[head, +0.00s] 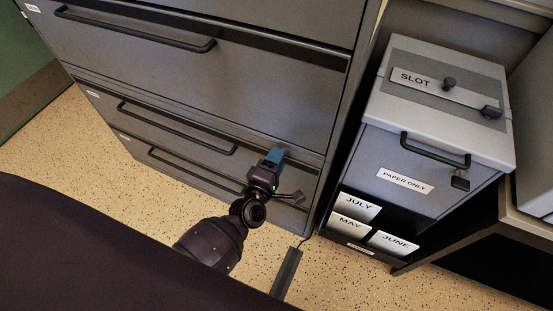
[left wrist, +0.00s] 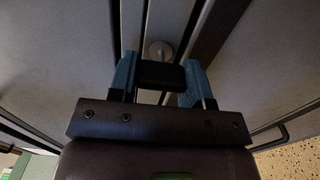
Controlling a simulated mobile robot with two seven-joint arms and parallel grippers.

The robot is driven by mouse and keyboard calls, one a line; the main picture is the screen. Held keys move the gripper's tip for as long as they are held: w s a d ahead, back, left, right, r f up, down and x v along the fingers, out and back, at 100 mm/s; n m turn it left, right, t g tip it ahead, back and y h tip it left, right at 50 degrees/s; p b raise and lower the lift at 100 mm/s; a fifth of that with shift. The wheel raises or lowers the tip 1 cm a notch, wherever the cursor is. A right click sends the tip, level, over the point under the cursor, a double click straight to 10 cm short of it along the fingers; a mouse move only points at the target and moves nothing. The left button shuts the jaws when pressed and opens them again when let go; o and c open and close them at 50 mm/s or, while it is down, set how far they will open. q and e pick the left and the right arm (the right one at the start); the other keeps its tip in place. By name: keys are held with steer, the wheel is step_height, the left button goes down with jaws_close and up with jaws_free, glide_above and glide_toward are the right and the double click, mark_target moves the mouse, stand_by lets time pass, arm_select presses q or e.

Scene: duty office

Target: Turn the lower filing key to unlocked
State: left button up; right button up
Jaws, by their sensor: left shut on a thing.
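The lower filing key (left wrist: 161,74) shows in the left wrist view as a black block between my two blue fingertips, in front of a round pale lock face (left wrist: 160,51). My left gripper (left wrist: 160,78) is shut on this key, with a finger on each side of it. In the head view my left gripper (head: 273,157) reaches the right side of the grey filing cabinet's front (head: 255,95), near the lower drawers. There the gripper hides the key and lock. I cannot read the lock's position. My right gripper is not in view.
Long black drawer handles (head: 180,132) stick out left of the gripper. To the right stands a grey box (head: 425,140) with "SLOT" and "PAPER ONLY" labels, above JULY, MAY and JUNE cards (head: 392,242). A dark strip (head: 287,273) shows against the speckled floor (head: 350,285).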

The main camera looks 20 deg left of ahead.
arm_select(q)
steer(key=o, duration=0.9)
steer(key=shift+s, duration=0.1)
steer(key=shift+s, duration=0.3)
steer(key=shift+s+a+p, duration=0.15)
steer(key=shift+s+p, duration=0.3)
steer(key=shift+s, duration=4.6)
